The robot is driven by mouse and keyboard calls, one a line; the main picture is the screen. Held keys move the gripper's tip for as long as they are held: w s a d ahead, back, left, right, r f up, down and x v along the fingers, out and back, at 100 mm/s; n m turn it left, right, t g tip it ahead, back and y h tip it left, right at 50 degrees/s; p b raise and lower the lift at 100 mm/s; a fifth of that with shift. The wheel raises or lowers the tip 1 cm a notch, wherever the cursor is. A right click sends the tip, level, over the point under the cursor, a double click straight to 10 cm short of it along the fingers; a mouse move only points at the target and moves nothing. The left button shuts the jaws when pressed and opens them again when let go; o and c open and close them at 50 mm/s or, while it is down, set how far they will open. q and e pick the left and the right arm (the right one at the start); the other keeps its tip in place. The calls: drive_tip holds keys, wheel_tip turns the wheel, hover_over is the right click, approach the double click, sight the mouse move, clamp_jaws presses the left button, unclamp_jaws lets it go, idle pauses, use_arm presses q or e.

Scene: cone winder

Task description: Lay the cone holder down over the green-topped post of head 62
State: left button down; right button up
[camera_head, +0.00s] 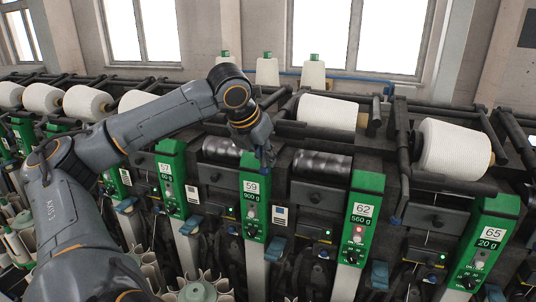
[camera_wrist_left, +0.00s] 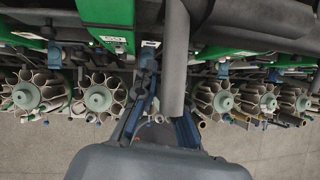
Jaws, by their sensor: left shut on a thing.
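My left gripper (camera_head: 264,150) is above and just behind the top of the green-topped post of head 59 (camera_head: 253,200). In the left wrist view its fingers (camera_wrist_left: 163,118) are closed around a dark grey bar (camera_wrist_left: 176,55), which looks like part of the cone holder. Most of the holder is hidden behind my arm in the head view. The green-topped post of head 62 (camera_head: 364,212) stands to the right, clear of the gripper. A white cone (camera_head: 327,111) sits raised above a bare black drum (camera_head: 321,165) between posts 59 and 62. My right gripper is not in view.
Post 65 (camera_head: 488,240) and a large white cone (camera_head: 453,150) stand at the right, with a dark lever arm (camera_head: 401,150) close to post 62. Post 57 (camera_head: 171,175) is left. Round tube magazines (camera_wrist_left: 98,97) line the front above open floor (camera_wrist_left: 60,150).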

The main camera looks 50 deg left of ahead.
use_arm(q)
drive_tip(key=shift+s+d+f, duration=0.15)
drive_tip(key=shift+f, duration=0.25)
drive_tip(key=c, duration=1.4)
unclamp_jaws()
drive_tip(key=shift+d, duration=0.1)
drive_tip(key=shift+s+r, duration=0.55)
drive_tip(key=shift+r, duration=0.3)
drive_tip(key=v, duration=1.1)
drive_tip(key=shift+d, duration=0.2)
drive_tip(key=shift+f, duration=0.1)
